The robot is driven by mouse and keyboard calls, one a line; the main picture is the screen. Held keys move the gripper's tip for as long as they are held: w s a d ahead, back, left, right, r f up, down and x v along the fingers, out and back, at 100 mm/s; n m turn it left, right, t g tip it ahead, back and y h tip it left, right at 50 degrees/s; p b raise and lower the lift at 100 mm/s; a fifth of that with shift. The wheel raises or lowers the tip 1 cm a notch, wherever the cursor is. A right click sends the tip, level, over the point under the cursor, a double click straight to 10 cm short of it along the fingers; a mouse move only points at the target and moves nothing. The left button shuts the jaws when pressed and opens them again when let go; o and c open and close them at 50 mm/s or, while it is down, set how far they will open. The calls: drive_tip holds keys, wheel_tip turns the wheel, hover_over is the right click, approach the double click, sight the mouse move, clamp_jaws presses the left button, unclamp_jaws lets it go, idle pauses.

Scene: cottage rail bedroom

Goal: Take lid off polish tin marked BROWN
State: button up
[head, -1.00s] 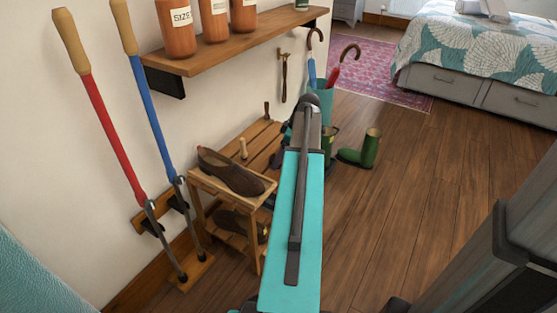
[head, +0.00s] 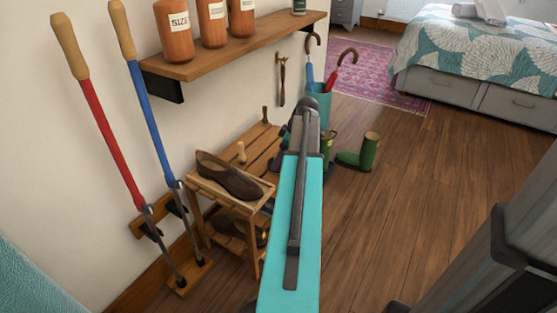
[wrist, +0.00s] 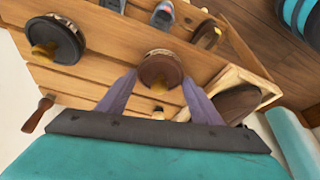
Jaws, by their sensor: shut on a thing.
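In the wrist view, a round tin with a dark brown lid (wrist: 160,70) stands on the slatted wooden bench (wrist: 95,80). A pale patterned band shows along its far side, and a yellowish tab shows at its near edge. My gripper (wrist: 159,79) has one purple finger on each side of the lid and is shut on it. I cannot read any marking, nor tell whether the lid is clear of the tin. A similar tin with a black lid (wrist: 58,42) is at the left. In the head view my arm hides the fingers and the tins.
A brown-handled tool (wrist: 38,115) is at the left. A brown shoe (head: 229,176) sits on a small wooden rack (head: 255,196) beside the bench. Green boots (head: 367,152) and an umbrella stand (head: 320,100) are behind. Floor at right is clear.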

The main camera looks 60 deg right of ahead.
drive_tip(key=shift+r, duration=0.4)
wheel_tip(320, 180, up, 3)
drive_tip(key=shift+f+p, duration=0.1)
drive_tip(key=shift+p, duration=0.75)
drive_tip(key=s+a+p, duration=0.1)
drive_tip(key=s+a, duration=0.3)
drive_tip(key=s, duration=0.2)
drive_tip(key=s+a+r+p, duration=0.1)
drive_tip(key=s+a+p, duration=0.1)
drive_tip(key=s+a, duration=0.2)
drive_tip(key=s, duration=0.3)
drive_tip(key=shift+s+a+r, duration=0.15)
drive_tip(key=shift+s+a, duration=0.1)
drive_tip(key=shift+a, duration=0.05)
